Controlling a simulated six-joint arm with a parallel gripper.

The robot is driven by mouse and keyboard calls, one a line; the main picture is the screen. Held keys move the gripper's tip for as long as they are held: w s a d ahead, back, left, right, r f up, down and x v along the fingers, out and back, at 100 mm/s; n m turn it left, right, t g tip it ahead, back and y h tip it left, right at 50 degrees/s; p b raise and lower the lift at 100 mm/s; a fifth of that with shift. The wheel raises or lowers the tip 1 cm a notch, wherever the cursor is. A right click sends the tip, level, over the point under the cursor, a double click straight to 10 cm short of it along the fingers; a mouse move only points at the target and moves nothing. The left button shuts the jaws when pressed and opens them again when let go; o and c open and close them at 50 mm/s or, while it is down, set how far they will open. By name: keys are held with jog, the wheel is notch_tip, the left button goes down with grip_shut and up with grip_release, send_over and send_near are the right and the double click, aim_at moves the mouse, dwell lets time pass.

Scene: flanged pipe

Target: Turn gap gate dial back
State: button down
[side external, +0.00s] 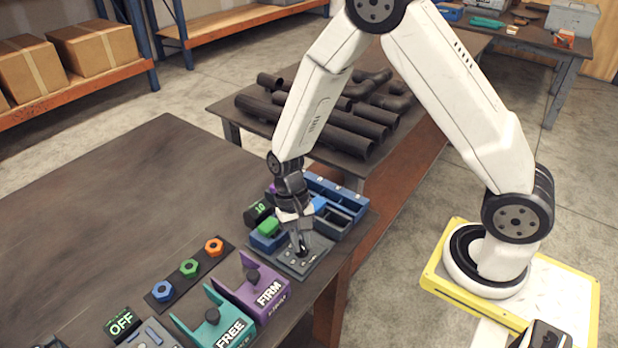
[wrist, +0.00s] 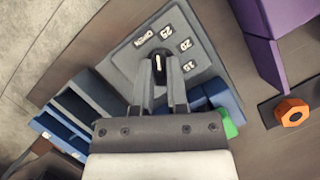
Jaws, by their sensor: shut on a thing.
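The gap gate dial is a dark knob with a white line (wrist: 158,62) on a grey plate (wrist: 130,56). The plate carries the label OPEN and several number labels, among them 25 and 20. The line runs roughly up the picture toward the OPEN and 25 side; its exact mark is hard to tell. My gripper (wrist: 160,84) is shut on the knob, one finger on each side. In the side external view my gripper (side external: 303,246) reaches down to the plate (side external: 319,257) near the table edge and mostly hides the knob.
Blue bins (side external: 345,203) stand behind the plate, with a green block (side external: 269,226) beside them. A purple FIRM fixture (side external: 262,292) and a teal FREE fixture (side external: 222,328) stand to the front left. A strip holds blue, green and orange nuts (side external: 214,246). The table's left part is clear.

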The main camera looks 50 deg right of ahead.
jog(key=c, duration=0.6)
grip_release()
jog(key=shift+c, duration=0.2)
jog(key=shift+r, duration=0.1)
jog(key=v, duration=0.7)
jog(key=shift+r, duration=0.3)
jog(key=shift+d, duration=0.15)
jog(key=s+d+r+n+t+h, duration=0.2)
jog(key=s+d+r+n+t, duration=0.2)
jog(key=s+d+n+t, duration=0.1)
jog(key=shift+s+r+n+t, duration=0.35)
jog(key=shift+s+n+t, duration=0.15)
jog(key=shift+s+t, duration=0.3)
